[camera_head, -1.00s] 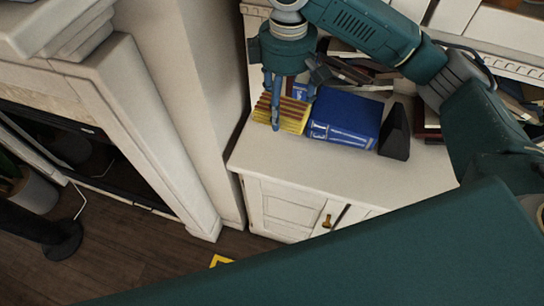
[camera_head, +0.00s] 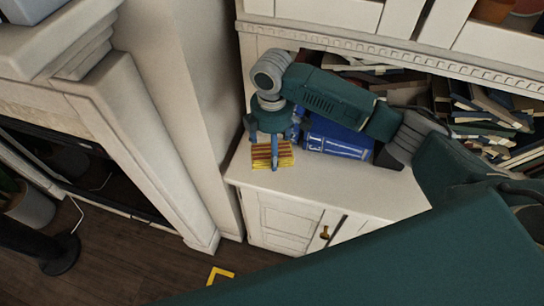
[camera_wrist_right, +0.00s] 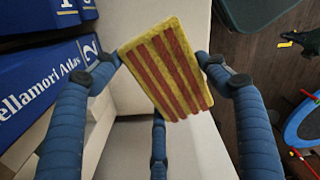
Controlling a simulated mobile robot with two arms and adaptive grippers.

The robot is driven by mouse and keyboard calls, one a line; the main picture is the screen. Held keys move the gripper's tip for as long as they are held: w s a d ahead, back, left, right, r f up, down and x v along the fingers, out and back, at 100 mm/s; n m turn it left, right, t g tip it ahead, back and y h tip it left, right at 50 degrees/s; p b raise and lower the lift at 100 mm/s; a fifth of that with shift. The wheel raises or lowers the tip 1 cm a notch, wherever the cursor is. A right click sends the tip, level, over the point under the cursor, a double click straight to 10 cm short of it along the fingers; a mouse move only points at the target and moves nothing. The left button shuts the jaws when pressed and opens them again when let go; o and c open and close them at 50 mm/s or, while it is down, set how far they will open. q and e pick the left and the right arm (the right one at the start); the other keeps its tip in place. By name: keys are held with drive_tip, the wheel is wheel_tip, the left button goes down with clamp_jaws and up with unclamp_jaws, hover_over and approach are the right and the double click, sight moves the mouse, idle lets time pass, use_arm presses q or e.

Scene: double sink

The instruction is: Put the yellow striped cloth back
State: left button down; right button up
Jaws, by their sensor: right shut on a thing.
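The yellow striped cloth (camera_head: 283,160), yellow with red-brown stripes, is at the left end of the white cabinet top (camera_head: 335,185), near its front edge. In the right wrist view the cloth (camera_wrist_right: 172,72) sits flat and tilted between the blue fingers. My right gripper (camera_head: 264,150) is shut on it from above; it also shows in the right wrist view (camera_wrist_right: 160,68). I cannot tell whether the cloth touches the cabinet top. My left gripper is not in view.
A blue book (camera_head: 340,142) lies right of the cloth, partly behind my right arm; "Atlas" spines show in the right wrist view (camera_wrist_right: 40,85). Many books (camera_head: 490,110) fill the shelf at right. The wall and white fireplace surround (camera_head: 120,130) stand at left.

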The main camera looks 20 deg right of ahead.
drive_tip(key=shift+f, duration=0.75)
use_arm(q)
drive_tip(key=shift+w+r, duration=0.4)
use_arm(e)
drive_tip(key=shift+f, duration=2.1)
drive_tip(key=o, duration=1)
drive_tip(key=shift+f, duration=0.15)
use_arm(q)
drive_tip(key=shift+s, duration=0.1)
use_arm(e)
wheel_tip(320, 180, up, 12)
drive_tip(key=shift+r+b, duration=0.2)
drive_tip(key=shift+b, duration=0.25)
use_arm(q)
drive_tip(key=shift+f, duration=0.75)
